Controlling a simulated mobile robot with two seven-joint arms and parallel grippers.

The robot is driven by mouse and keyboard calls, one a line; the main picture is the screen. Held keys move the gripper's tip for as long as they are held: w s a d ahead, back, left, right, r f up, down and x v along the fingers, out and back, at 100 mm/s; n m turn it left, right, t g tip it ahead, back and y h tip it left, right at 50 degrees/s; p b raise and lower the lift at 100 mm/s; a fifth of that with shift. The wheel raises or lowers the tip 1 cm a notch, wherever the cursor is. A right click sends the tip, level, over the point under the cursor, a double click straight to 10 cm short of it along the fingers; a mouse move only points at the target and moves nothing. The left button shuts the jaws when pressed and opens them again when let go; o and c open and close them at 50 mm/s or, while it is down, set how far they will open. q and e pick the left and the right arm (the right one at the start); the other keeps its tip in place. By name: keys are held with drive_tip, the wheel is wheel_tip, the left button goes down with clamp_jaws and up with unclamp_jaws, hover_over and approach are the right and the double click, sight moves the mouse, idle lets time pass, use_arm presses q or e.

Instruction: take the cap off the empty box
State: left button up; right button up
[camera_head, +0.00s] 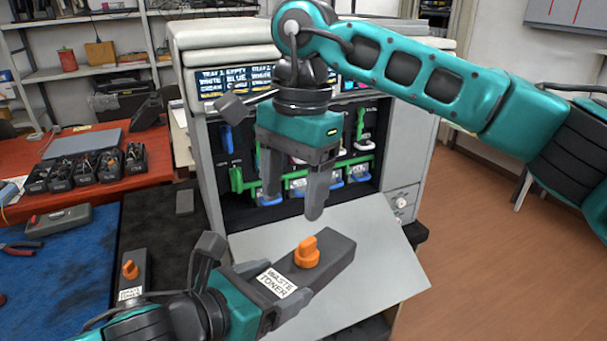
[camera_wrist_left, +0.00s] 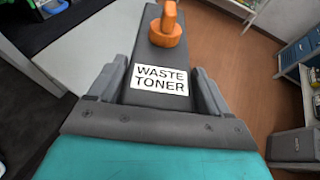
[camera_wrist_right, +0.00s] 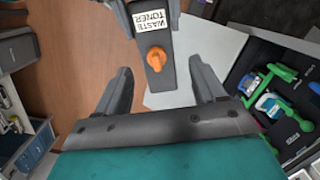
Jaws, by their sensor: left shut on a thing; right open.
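A dark grey waste toner box (camera_head: 335,258) with a white label is held over the printer's lowered front door. My left gripper (camera_head: 290,295) is shut on its label end; the left wrist view shows the box (camera_wrist_left: 150,60) between both fingers. An orange cap (camera_head: 307,252) sits on top of the box near its far end, and it also shows in the left wrist view (camera_wrist_left: 166,28). My right gripper (camera_head: 295,190) is open and empty above the cap, fingers pointing down. In the right wrist view the cap (camera_wrist_right: 156,58) lies beyond and between the open fingers.
The open printer (camera_head: 405,150) stands behind, with green and blue parts inside.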

sight(303, 241)
drive_tip(key=shift+t+h, duration=0.4)
drive_tip(key=shift+h, duration=0.1)
drive_tip(key=f, duration=0.3)
drive_tip(key=d+f, duration=0.1)
drive_tip(key=f, duration=0.3)
drive_tip(key=w+f, duration=0.1)
drive_tip(key=f, duration=0.3)
drive_tip(key=shift+d, duration=0.2)
drive_tip(key=shift+c, duration=0.2)
drive_tip(key=c, duration=1.2)
drive_tip(key=shift+w, duration=0.1)
drive_tip(key=shift+c, duration=0.2)
drive_tip(key=shift+r, duration=0.2)
drive_tip(key=shift+w+r, duration=0.1)
drive_tip(key=shift+r, duration=0.85)
